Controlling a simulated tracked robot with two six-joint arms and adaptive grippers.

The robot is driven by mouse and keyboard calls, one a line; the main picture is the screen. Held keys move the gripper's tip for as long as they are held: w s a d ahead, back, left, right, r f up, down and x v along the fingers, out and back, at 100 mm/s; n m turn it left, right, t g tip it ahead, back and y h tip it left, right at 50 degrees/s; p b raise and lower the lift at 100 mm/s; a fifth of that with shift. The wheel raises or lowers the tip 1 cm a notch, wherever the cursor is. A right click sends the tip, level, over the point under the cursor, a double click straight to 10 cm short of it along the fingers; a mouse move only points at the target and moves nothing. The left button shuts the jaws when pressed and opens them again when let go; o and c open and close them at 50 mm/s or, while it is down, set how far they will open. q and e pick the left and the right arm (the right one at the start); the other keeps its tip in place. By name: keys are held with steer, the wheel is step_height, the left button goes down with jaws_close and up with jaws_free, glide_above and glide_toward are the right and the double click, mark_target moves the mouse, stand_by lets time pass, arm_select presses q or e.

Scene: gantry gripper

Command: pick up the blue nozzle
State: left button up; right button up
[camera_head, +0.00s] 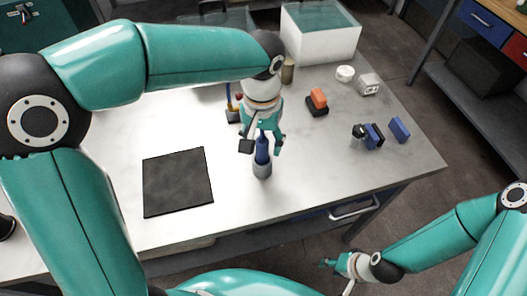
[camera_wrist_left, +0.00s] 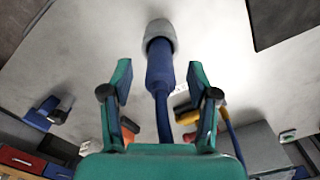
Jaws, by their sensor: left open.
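The blue nozzle (camera_head: 262,152) stands upright in a grey round holder (camera_head: 262,171) near the front middle of the table. My left gripper (camera_head: 262,148) is open above the holder, with its fingers on either side of the nozzle. In the left wrist view the nozzle (camera_wrist_left: 160,68) lies between the two open fingers (camera_wrist_left: 159,68), with a gap visible on both sides. Its thin lower end in that view runs behind the gripper body. My right gripper (camera_head: 338,263) is low at the front right, away from the table top; its fingers are too small to read.
A black mat (camera_head: 178,182) lies left of the nozzle. An orange-and-black object (camera_head: 318,101), blue pieces (camera_head: 399,130) and a white roll (camera_head: 345,74) are to the right. A white bin (camera_head: 320,42) stands at the back. The table's front edge is close to the holder.

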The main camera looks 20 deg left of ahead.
arm_select(q)
steer(key=shift+w+f, duration=0.1)
steer(key=shift+f, duration=1.1)
jaws_close()
steer(key=shift+r, duration=0.15)
